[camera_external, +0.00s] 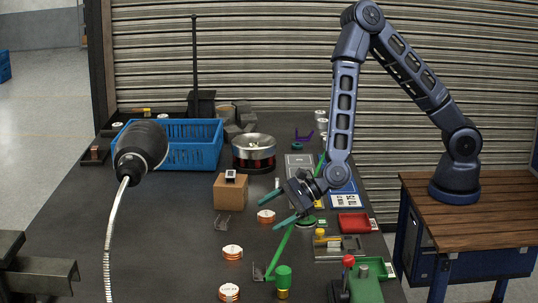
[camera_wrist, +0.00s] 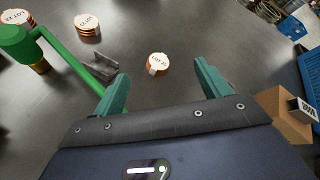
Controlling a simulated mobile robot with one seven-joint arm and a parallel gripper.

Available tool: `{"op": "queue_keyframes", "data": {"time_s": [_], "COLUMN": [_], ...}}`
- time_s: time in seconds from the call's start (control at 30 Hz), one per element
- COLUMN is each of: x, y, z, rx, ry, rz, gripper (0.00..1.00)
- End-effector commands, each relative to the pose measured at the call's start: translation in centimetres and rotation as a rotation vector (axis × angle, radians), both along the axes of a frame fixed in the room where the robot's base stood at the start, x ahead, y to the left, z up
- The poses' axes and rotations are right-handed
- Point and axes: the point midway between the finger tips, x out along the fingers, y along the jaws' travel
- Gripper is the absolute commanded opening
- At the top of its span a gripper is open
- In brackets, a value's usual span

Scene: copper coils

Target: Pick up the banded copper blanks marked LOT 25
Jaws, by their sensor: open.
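My gripper (camera_external: 280,205) is open and empty above the table, reaching left; its teal fingers also show in the wrist view (camera_wrist: 161,82). A banded copper stack with a white top label (camera_external: 266,216) lies flat just beyond the fingertips. In the wrist view this stack (camera_wrist: 157,65) sits ahead, between the lines of the two fingers, apart from both. Its label seems to read LOT 2 and a last digit too small to be sure of.
A green post with a slanting green arm (camera_external: 283,272) and a small metal bracket (camera_wrist: 98,66) stand left of the stack in the wrist view. A cardboard box (camera_external: 230,192) stands close behind it. A blue crate (camera_external: 190,130) is farther back. The left table is mostly clear.

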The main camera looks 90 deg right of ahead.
Motion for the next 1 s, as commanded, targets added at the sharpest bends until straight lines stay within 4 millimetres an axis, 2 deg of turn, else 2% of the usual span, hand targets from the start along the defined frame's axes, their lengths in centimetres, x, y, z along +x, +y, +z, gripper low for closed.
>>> {"op": "queue_keyframes", "data": {"time_s": [0.1,0.4,0.67,1.0], "x": [0.3,0.5,1.0,5.0], "y": [0.7,1.4,1.5,1.9], "z": [-2.2,-6.1,-7.2,-8.9], "rx": [0.130,0.417,0.500,0.500], "ry": [0.017,0.035,0.034,0.034], "rz": [-0.098,-0.334,-0.407,-0.407], "gripper": [0.76,0.76,0.76,0.76]}}
